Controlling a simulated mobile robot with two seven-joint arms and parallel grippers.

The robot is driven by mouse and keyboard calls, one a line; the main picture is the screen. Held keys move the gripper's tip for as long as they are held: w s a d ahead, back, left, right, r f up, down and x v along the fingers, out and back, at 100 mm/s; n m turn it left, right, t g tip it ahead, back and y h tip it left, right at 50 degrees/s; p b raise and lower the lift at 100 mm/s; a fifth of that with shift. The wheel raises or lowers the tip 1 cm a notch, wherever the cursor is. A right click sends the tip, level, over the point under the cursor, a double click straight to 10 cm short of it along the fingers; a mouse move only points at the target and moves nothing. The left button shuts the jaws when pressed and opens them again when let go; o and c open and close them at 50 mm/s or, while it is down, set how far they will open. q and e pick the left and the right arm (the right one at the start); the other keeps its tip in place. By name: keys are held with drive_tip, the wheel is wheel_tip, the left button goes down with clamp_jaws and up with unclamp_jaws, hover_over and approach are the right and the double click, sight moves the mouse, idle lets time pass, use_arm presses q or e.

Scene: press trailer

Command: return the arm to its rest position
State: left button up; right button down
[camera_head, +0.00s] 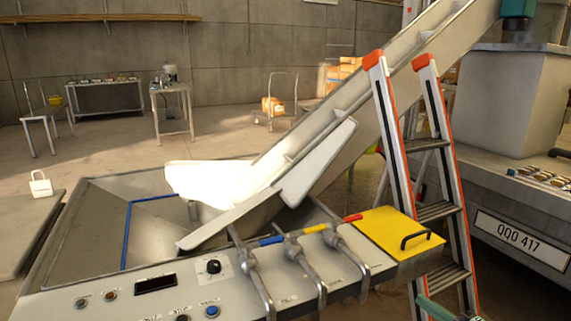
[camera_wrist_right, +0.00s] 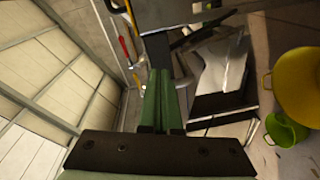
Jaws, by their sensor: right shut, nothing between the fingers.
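My right gripper (camera_head: 432,307) shows only in part at the bottom edge of the head view, right of the middle. Its green tip is in front of the foot of the ladder and below the yellow panel. In the right wrist view its two green fingers (camera_wrist_right: 160,100) lie together, shut, with nothing held between them. The rest of my right arm is out of the head view. My left arm and gripper are not in view.
The machine's control panel (camera_head: 155,295) with levers and a yellow cover (camera_head: 385,232) stands close ahead. A ladder (camera_head: 440,210) with orange edges stands to the right. A yellow round container (camera_wrist_right: 302,85) and a green bucket (camera_wrist_right: 286,130) show in the wrist view.

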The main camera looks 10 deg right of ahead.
drive_tip(key=s+a+f+m+g+h, duration=0.2)
drive_tip(key=s+a+f+m, duration=0.45)
drive_tip(key=a, duration=0.45)
drive_tip(key=s+a+f+m+g+h, duration=0.1)
drive_tip(key=s+a+f+m+g, duration=0.1)
drive_tip(key=s+a+f+m, duration=0.5)
drive_tip(key=s+a+f+m+g, duration=0.1)
drive_tip(key=s+a+m+g, duration=0.15)
drive_tip(key=s+a, duration=0.75)
use_arm(q)
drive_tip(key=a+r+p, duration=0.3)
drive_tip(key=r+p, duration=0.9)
drive_tip(key=p, duration=0.4)
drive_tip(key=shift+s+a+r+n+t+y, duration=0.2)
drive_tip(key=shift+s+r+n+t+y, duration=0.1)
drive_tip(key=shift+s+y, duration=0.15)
use_arm(e)
wheel_tip(320, 180, up, 12)
drive_tip(key=s+d, duration=0.2)
drive_tip(key=shift+s+m+h, duration=0.25)
drive_tip(key=shift+m+h, duration=0.05)
drive_tip(key=shift+h, duration=0.1)
